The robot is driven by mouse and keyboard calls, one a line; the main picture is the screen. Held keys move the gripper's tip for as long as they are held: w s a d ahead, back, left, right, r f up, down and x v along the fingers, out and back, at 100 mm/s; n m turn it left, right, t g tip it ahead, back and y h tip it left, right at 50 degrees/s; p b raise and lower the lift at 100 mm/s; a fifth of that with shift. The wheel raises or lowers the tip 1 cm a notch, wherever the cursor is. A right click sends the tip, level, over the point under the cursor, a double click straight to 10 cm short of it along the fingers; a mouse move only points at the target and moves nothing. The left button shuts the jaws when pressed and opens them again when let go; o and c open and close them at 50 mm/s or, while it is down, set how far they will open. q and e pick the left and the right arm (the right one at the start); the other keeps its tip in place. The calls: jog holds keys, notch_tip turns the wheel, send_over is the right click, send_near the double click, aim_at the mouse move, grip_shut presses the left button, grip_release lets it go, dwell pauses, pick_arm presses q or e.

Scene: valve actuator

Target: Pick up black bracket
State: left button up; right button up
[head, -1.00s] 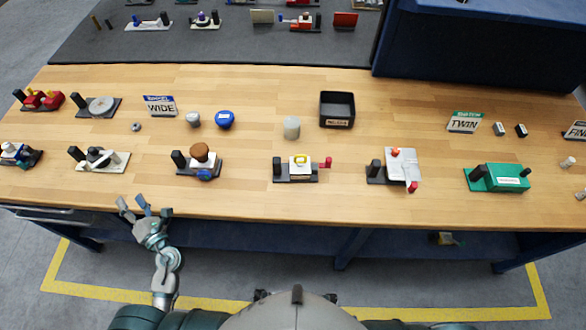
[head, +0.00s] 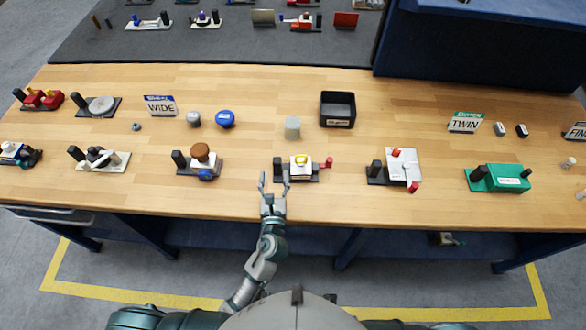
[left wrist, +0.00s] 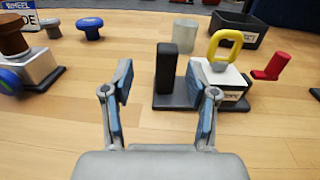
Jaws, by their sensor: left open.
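The black bracket (head: 278,169) is a flat black base with an upright post at its left end. It stands near the table's front edge under a white block with a yellow handle (head: 301,162) and a red lever (head: 329,162). The left wrist view shows its black post (left wrist: 167,68) ahead, between the finger directions and nearer the right finger. My left gripper (head: 273,182) is open and empty at the front edge, just short of the bracket and slightly to its left. In the left wrist view its two fingers (left wrist: 159,88) stand wide apart. My right gripper is not in view.
A brown-knobbed unit (head: 200,158) stands to the left and a white plate unit (head: 404,168) to the right. A grey cylinder (head: 292,128) and a black bin (head: 338,109) stand behind. The wooden table (head: 245,195) is bare around the bracket's front.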

aim_at(277, 160)
pick_arm(q)
jog(key=shift+w+d, duration=0.1)
jog(key=shift+w, duration=0.45)
jog(key=shift+w+d, duration=0.25)
jog(key=w, duration=0.4)
jog(key=shift+w+d+r, duration=0.3)
jog(key=shift+w+a+f, duration=0.1)
jog(key=shift+w+a, duration=0.1)
jog(key=shift+a, duration=0.45)
jog(key=shift+s+a, duration=0.1)
jog(key=c, duration=1.1)
jog(key=shift+d, duration=0.7)
grip_shut()
jog(key=r, duration=0.5)
jog(key=a+r, duration=0.1)
jog(key=r, duration=0.2)
jog(key=shift+r, duration=0.35)
jog(key=f, duration=0.5)
jog(key=shift+d+f, duration=0.2)
jog(key=shift+d, duration=0.15)
jog(key=shift+a+f, duration=0.3)
jog(key=shift+f, duration=0.9)
jog(key=shift+d, duration=0.15)
